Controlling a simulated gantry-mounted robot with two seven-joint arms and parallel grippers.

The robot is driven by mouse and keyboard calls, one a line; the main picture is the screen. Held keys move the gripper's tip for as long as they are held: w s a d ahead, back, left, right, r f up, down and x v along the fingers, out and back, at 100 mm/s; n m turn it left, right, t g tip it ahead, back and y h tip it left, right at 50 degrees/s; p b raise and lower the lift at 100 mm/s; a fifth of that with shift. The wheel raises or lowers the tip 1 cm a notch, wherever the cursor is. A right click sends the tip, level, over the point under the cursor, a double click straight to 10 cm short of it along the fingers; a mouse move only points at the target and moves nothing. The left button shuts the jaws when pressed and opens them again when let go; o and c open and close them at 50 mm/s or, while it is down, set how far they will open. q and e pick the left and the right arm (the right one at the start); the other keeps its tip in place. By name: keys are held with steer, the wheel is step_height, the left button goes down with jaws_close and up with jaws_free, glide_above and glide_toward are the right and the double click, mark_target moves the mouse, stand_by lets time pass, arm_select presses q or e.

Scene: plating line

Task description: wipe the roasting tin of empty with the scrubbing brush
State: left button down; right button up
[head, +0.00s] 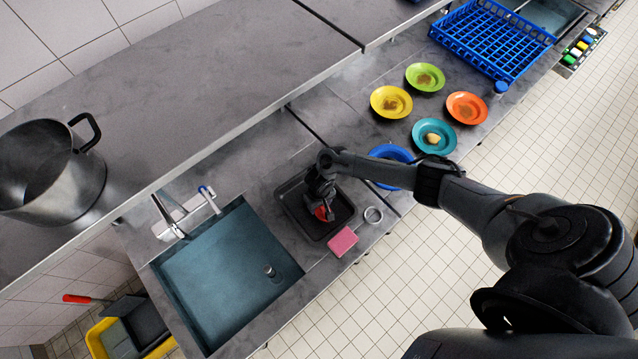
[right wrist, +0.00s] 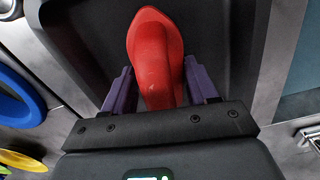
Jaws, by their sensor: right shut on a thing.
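The dark roasting tin (head: 296,209) lies on the counter just right of the sink. Its floor (right wrist: 80,35) fills much of the right wrist view, and any residue there is too dark to make out. My right gripper (head: 321,205) is over the tin, with its purple fingers (right wrist: 160,88) shut on the red handle (right wrist: 154,45) of what appears to be the scrubbing brush. The red part also shows inside the tin's outline in the head view (head: 322,214). The bristles are hidden, so I cannot tell whether they touch the tin. My left gripper is not in view.
The sink (head: 215,275) and tap (head: 170,218) are left. A blue bowl (head: 390,153) is partly under my arm. Several soiled plates (head: 391,102) and a blue rack (head: 470,40) stand beyond.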

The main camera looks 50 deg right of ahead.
steer(key=shift+w+d+f+b, duration=0.1)
steer(key=shift+w+b, duration=0.3)
steer(key=shift+w, duration=0.3)
steer(key=shift+w+d+f+b, duration=0.15)
steer(key=shift+w+b, duration=0.2)
steer(key=shift+w, duration=0.35)
steer(key=shift+w+d+f+b, duration=0.1)
steer(key=shift+w+b, duration=0.3)
steer(key=shift+w, duration=0.4)
steer(key=shift+c, duration=0.6)
steer(key=shift+r, duration=0.15)
step_height(320, 180, up, 5)
steer(key=p, duration=0.5)
steer(key=shift+a+f, duration=0.1)
steer(key=shift+f, duration=0.1)
steer(key=shift+r, duration=0.75)
